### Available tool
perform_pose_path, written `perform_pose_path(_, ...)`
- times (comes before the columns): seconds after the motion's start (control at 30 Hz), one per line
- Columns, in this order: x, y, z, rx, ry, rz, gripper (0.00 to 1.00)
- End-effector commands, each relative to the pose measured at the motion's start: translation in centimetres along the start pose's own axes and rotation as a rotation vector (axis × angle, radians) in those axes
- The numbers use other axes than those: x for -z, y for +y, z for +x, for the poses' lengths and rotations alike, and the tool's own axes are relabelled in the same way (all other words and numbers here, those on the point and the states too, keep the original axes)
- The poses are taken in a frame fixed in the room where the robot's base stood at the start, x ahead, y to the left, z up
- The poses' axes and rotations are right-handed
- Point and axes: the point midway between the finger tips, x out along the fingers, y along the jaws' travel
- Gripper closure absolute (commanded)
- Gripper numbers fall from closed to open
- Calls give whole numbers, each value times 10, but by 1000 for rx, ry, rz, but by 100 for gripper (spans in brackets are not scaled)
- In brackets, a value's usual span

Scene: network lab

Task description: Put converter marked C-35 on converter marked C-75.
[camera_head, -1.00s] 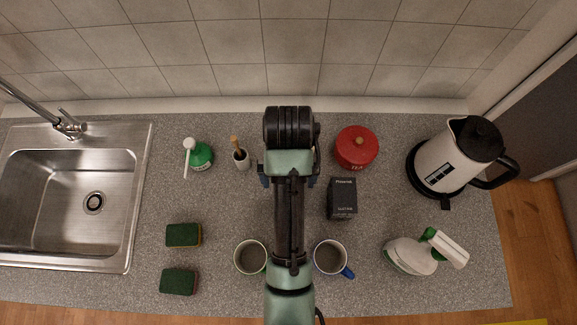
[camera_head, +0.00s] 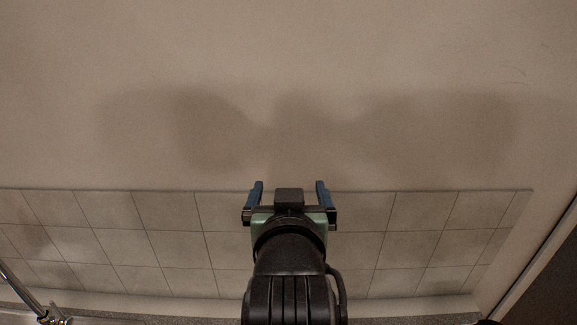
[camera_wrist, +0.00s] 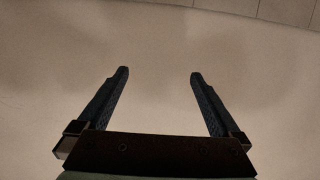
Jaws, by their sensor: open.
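My gripper (camera_head: 288,190) is raised in front of the wall in the head view, its two blue fingers spread apart with nothing between them. No converter marked C-35 or C-75 shows in either view now.
A plain beige wall (camera_head: 288,60) fills the upper part of the head view, above a band of grey tiles (camera_head: 168,214). A tap (camera_head: 25,295) shows at the lower left. Only a thin strip of the counter (camera_head: 400,320) shows at the bottom edge. A dark panel (camera_head: 545,275) stands at the lower right.

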Motion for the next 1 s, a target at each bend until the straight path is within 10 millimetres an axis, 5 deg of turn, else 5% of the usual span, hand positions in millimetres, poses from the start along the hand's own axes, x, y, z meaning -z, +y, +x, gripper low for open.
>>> perform_pose_path(0.03,53,0,-19,1,169,-1,0)
perform_pose_path(0.1,115,-1,-52,1,386,-1,0)
perform_pose_path(0.2,183,0,-108,-2,660,1,0)
perform_pose_path(0.33,235,1,-174,-5,919,3,0)
perform_pose_path(0.53,259,1,-219,-6,1078,5,0)
perform_pose_path(0.9,259,1,-219,-6,1080,5,0)
perform_pose_path(1.0,243,1,-215,-6,1079,5,0)
